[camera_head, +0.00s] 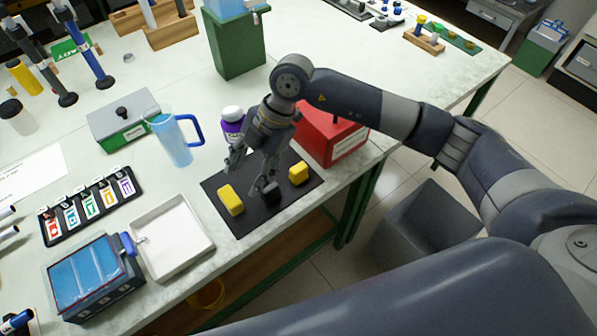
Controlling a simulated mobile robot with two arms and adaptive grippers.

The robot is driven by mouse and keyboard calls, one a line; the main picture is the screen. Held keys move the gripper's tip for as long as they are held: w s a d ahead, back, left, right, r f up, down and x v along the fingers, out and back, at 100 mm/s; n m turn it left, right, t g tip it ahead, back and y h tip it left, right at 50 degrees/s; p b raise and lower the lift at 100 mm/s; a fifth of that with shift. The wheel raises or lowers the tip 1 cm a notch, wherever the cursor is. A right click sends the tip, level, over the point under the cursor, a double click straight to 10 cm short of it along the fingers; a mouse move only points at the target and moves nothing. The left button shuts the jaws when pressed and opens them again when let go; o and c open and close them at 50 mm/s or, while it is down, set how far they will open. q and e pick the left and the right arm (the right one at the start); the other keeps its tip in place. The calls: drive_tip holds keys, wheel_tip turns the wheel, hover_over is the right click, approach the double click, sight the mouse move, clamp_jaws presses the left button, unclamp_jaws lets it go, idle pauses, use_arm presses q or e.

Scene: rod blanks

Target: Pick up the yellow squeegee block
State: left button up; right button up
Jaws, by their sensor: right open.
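Two yellow blocks are on a black mat (244,228) near the table's front edge. The larger, longer yellow block (231,200) lies at the left of the mat. The smaller yellow block (299,174) lies at the right. I cannot tell from their shapes which is the squeegee block. A small black block (271,193) sits between them, partly hidden by a finger. My right gripper (248,174) is open and points down over the mat, between the two yellow blocks. Nothing shows between its fingers. My left gripper is out of view.
A red box (335,143) stands right behind the mat, close to my right arm. An empty white tray (170,238) lies to the left. A grey bin (425,222) is on the floor.

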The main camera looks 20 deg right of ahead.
sight(299, 167)
drive_tip(key=w+d+m+h, duration=0.1)
drive_tip(key=d+h, duration=0.1)
drive_tip(key=d, duration=0.2)
drive_tip(key=w+d+m+h, duration=0.1)
drive_tip(key=d, duration=0.3)
drive_tip(key=w+d+h, duration=0.2)
drive_tip(key=d, duration=0.2)
drive_tip(key=shift+d+f+m+t+h, duration=0.1)
drive_tip(key=shift+m+t+h, duration=0.2)
drive_tip(key=shift+m+t, duration=0.1)
wheel_tip(299, 167, down, 4)
drive_tip(key=shift+d+f+p, duration=0.1)
drive_tip(key=shift+f+p, duration=0.15)
drive_tip(key=shift+p, duration=0.3)
wheel_tip(299, 167, down, 5)
drive_tip(key=shift+s+r+p, duration=0.1)
drive_tip(key=shift+p, duration=0.9)
drive_tip(key=shift+f, duration=0.55)
drive_tip(key=c, duration=1.1)
